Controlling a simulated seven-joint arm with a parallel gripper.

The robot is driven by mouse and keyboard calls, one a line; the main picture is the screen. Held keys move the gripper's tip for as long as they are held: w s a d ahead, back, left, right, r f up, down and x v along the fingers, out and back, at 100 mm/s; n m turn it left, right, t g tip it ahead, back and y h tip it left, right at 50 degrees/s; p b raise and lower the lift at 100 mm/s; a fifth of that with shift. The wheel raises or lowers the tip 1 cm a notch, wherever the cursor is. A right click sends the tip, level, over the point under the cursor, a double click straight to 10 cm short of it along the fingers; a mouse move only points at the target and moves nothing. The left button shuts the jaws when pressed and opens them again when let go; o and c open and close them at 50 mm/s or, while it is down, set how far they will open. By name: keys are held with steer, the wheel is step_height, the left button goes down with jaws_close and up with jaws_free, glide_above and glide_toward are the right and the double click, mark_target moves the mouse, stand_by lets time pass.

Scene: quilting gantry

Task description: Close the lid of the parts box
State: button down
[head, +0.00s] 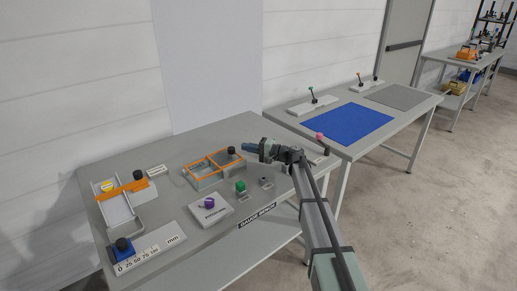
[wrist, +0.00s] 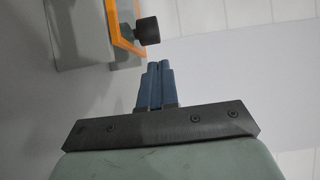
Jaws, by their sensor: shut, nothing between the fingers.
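The parts box appears to be the grey box with orange rims (head: 207,184) in the middle of the bench in the head view. Two orange-edged sections show side by side, and a black knob (head: 231,150) stands at the right one's far side. Which part is the lid, and how far it is open, I cannot tell. In the wrist view an orange edge (wrist: 122,42) and a black knob (wrist: 147,30) show at the top, just beyond my fingertips. My gripper (head: 246,147) is shut and empty at the box's right end, close to the knob with a small gap in the wrist view (wrist: 158,66).
On the bench, a purple knob (head: 209,202) on a plate and a green knob (head: 240,186) stand in front of the box. An orange-barred fixture (head: 122,191) and a blue block on a scale (head: 123,251) are at left. A blue mat (head: 346,129) lies on the table behind.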

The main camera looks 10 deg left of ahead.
mark_target(221, 163)
steer(key=shift+s+a, duration=0.6)
steer(key=shift+a, duration=0.35)
steer(key=s+a, duration=0.7)
steer(key=s, duration=0.1)
steer(key=shift+a, duration=0.5)
